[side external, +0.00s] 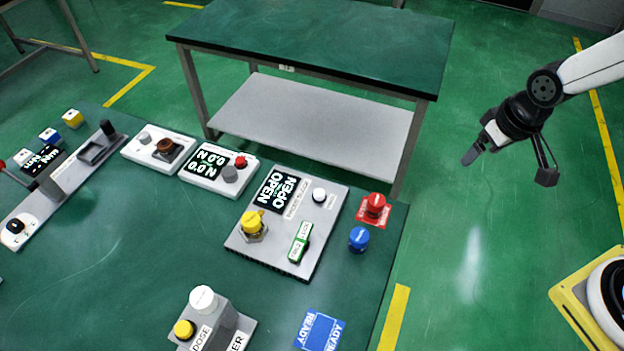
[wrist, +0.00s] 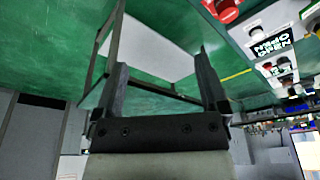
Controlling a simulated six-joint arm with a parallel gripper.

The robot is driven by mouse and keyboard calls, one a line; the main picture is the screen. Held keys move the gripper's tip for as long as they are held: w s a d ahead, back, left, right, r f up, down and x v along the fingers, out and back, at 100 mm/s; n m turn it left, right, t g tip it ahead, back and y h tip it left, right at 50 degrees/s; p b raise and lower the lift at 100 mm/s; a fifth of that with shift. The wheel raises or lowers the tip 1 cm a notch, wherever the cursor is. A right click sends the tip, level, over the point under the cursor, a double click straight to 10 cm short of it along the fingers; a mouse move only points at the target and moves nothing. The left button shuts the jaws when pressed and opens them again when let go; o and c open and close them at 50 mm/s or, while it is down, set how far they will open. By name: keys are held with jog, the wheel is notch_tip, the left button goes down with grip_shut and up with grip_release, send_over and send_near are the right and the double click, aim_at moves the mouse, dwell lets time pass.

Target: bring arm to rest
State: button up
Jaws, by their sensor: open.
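My gripper (side external: 476,150) hangs in the air at the right of the side view, beyond the right edge of the green worktable (side external: 120,262). Nothing is between its fingers, and it touches nothing. In the wrist view my gripper (wrist: 162,80) shows two dark fingers spread apart, with the floor and the second table's shelf behind them. A panel with an "OPEN" display (side external: 277,191), a yellow knob (side external: 252,222) and a green switch (side external: 300,242) stands near the worktable's right edge. The panel's display also shows in the wrist view (wrist: 270,44).
A red button (side external: 374,205), a blue button (side external: 359,238) and a blue "READY" pad (side external: 319,330) lie along the worktable's right side. A dosing box with a white knob (side external: 203,298) stands at the front. A second table (side external: 320,38) stands behind. Floor below my gripper is clear.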

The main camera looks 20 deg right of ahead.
jog(key=s+d, duration=0.2)
jog(key=s, duration=0.1)
jog(key=shift+d+f+m, duration=0.1)
jog(key=shift+d+m, duration=0.1)
jog(key=shift+m, duration=0.1)
